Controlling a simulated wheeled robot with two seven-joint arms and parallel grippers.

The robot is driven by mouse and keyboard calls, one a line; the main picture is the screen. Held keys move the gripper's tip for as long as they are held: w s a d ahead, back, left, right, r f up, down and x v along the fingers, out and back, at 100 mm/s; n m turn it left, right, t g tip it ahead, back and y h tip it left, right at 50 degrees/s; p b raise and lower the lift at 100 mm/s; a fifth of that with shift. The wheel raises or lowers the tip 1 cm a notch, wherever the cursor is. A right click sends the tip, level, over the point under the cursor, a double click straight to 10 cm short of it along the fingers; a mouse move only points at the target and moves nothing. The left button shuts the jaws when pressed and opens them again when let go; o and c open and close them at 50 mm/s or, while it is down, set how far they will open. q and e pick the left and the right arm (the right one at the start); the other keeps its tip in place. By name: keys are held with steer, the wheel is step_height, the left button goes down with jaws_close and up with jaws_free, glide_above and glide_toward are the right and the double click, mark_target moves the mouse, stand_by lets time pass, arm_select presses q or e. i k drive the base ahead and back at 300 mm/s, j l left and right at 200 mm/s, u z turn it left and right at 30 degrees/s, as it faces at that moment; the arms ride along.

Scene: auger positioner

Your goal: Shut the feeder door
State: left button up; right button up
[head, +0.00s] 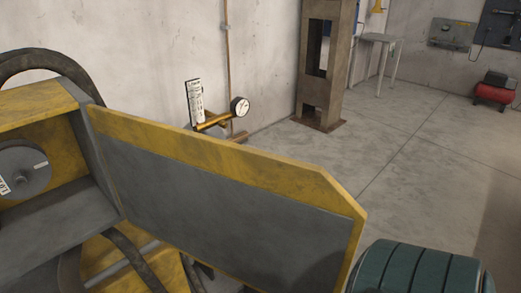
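The feeder door (220,190) is a large flat panel, grey with a worn yellow band along its top and a clipped far corner. It stands open, swung out to the right from the yellow feeder housing (42,105) at the left. Its hinge side meets the housing's right edge. The housing's open front shows a grey round part (22,170) inside. Neither of my grippers can be made out. Small dark shapes below the door's lower edge are too hidden to name.
A teal ribbed rounded object (415,270) stands at the bottom right, close to the door's free end. A dark hose (130,260) hangs below the housing. A gauge (240,106) shows behind the door. A brown column (325,60) stands farther back.

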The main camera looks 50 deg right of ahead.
mark_target(267, 223)
steer(key=l+u, duration=0.2)
steer(key=l, duration=0.3)
steer(key=k+l+u, duration=0.15)
steer(key=l, duration=0.3)
steer(key=k+l+u, duration=0.2)
steer(key=l, duration=0.3)
steer(key=l+u, duration=0.15)
steer(key=l, duration=0.35)
steer(key=l+u, duration=0.15)
steer(key=l, duration=0.25)
